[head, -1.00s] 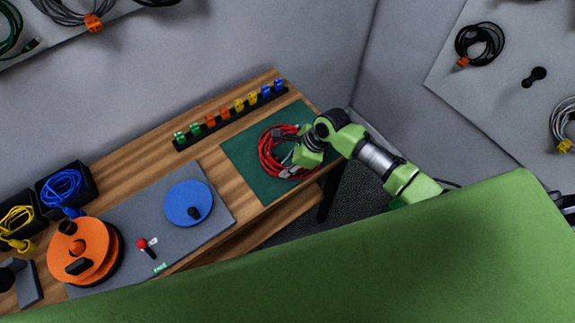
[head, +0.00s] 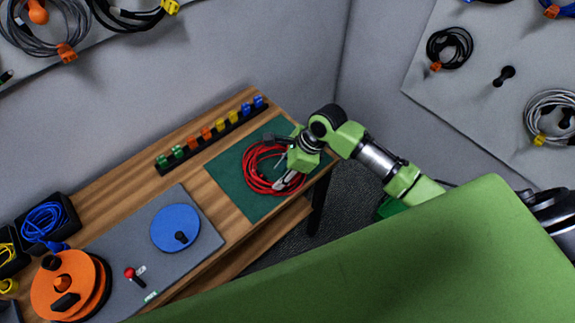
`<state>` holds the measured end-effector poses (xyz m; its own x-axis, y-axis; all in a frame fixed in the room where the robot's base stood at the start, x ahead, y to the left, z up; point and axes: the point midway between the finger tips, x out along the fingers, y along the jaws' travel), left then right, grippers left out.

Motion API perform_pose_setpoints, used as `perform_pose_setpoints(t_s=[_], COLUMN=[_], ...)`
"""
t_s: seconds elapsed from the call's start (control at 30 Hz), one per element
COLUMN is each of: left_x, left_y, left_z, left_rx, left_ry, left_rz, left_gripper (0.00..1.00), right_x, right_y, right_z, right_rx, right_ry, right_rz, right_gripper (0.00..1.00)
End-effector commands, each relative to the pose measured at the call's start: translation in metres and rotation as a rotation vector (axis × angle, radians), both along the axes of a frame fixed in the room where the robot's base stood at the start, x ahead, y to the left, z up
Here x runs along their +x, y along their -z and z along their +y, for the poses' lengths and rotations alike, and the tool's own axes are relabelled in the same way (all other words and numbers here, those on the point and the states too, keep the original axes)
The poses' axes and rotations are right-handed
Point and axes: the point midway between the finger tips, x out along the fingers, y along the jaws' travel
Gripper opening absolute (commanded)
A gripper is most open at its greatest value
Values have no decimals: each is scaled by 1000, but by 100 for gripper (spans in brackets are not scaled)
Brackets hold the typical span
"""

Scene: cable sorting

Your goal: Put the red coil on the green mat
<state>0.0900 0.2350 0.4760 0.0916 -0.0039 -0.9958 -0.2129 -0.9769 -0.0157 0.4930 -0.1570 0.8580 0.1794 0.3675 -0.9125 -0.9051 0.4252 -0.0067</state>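The red coil (head: 251,178) lies on the green mat (head: 228,178) at the right end of the wooden table, a loose ring of several turns. My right gripper (head: 278,161) is over the right side of the coil, its fingers spread apart, one toward the back and one toward the front. The fingers and the gripper body hide part of the coil, and I cannot tell whether they touch it. My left gripper is not in view.
A rack of coloured clips (head: 210,136) runs along the table's back edge. Left of the mat is a grey panel (head: 150,268) with a blue disc (head: 172,227) and an orange reel (head: 63,285). Black bins with blue (head: 43,220) and yellow cables stand at far left.

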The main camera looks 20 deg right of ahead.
Motion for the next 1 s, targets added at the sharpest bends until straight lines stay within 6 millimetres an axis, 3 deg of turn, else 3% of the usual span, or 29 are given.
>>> perform_pose_setpoints(t_s=[0.1,0.33,1.0], left_x=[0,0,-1], left_y=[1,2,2], left_z=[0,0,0], left_rx=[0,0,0], left_ry=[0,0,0], left_rz=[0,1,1], left_gripper=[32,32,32], right_x=[-4,-9,-11], right_y=[-22,-48,-51], right_z=[-9,-19,-20], right_rx=[-1,0,-1], right_ry=[-1,0,-10], right_rz=[-2,0,-2], right_gripper=[34,34,34])
